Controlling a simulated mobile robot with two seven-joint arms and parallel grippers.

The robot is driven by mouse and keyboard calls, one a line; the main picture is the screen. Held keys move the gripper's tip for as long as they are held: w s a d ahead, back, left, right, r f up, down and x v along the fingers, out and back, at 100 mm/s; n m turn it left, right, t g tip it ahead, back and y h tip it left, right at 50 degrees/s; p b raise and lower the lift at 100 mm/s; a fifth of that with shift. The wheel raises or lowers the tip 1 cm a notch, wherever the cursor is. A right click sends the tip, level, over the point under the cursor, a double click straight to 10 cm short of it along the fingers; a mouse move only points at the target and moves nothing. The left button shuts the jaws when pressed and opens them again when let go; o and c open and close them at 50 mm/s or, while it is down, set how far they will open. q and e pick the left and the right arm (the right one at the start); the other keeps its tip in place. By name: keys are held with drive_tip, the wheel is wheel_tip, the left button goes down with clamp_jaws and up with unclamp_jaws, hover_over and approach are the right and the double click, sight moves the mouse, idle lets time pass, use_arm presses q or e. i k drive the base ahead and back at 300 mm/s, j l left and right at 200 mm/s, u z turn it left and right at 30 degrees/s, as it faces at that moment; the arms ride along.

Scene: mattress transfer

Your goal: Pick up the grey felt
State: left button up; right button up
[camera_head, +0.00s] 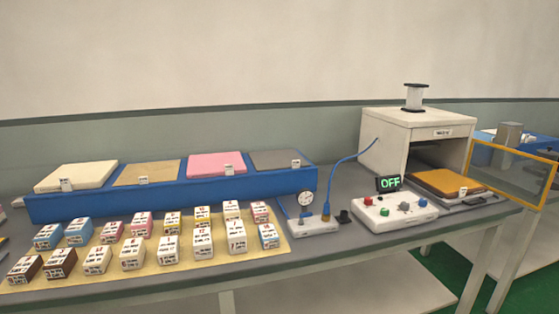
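The grey felt (275,159) is a flat dark grey square. It lies at the right end of a long blue rack (170,200), beside the pink square. A small white label tag (295,163) stands at its front right corner. Neither of my grippers is in view, and nothing is seen touching the felt.
Pink (216,164), tan (147,173) and cream (76,176) squares share the rack. Several small labelled boxes stand on a yellow mat (278,246) in front. A gauge (305,198), control box (393,214) and white press housing (412,126) with an orange pad (447,182) stand right.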

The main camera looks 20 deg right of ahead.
sight(277, 160)
drive_tip(key=i+l+u, duration=0.35)
drive_tip(key=l, duration=0.3)
drive_tip(key=i+l+u, duration=0.2)
drive_tip(key=l, duration=0.15)
